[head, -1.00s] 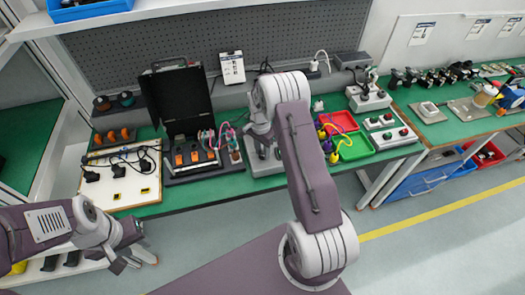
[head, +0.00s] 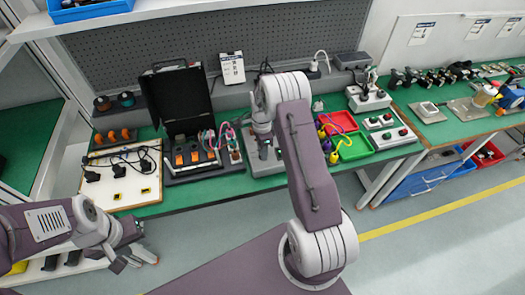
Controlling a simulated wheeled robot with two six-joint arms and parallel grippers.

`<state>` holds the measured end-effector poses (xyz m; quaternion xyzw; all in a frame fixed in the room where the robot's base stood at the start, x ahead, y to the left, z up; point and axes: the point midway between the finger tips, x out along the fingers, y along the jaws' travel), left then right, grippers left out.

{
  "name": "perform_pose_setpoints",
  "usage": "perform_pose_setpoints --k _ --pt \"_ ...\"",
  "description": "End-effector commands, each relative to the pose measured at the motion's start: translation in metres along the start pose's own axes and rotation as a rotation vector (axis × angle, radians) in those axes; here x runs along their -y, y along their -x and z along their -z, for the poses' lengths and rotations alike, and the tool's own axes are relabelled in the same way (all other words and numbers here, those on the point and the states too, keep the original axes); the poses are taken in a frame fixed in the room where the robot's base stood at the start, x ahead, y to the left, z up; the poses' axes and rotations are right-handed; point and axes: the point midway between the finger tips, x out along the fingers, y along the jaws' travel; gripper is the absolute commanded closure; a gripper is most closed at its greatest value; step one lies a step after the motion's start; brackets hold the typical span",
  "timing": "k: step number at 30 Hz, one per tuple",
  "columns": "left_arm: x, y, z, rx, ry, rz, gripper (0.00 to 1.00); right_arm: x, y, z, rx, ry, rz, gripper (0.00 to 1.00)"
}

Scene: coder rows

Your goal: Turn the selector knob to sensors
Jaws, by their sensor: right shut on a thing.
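A grey panel box (head: 262,171) stands on the green bench behind my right forearm. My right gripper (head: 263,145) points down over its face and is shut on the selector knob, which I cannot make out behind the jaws. The knob's markings are too small to read, so I cannot tell which position it points at. My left gripper (head: 134,258) is open and empty, low at the left, in front of the bench and away from the panel.
Left of the panel are an open black case (head: 190,150) with orange switches and a white board (head: 122,178) with black plugs. Right of it are a red tray (head: 338,123), a green tray (head: 354,147) and a button box (head: 389,135).

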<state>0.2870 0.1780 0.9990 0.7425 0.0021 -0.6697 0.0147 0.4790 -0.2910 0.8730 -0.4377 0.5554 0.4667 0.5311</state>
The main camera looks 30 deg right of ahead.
Motion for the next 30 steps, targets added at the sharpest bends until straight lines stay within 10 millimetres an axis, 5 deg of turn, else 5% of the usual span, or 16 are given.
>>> perform_pose_setpoints --k 11,12,14,23,30 --pt "0.0 0.0 0.0 0.0 0.0 0.0 0.64 0.002 0.002 0.0 0.0 -0.004 0.007 1.0" --pt "0.0 0.0 0.0 0.0 0.0 0.0 0.64 0.002 0.002 0.0 0.0 -0.004 0.007 0.59" --pt "0.0 0.0 0.0 0.0 0.0 0.0 0.64 0.002 0.002 0.0 0.0 -0.004 0.006 0.48" --pt "0.0 0.0 0.0 0.0 0.0 0.0 0.64 0.001 0.002 0.0 0.0 -0.003 0.003 0.48" --pt "0.0 -0.006 -0.001 0.0 0.0 0.0 0.64 0.002 0.047 0.0 0.0 -0.003 0.01 0.48"
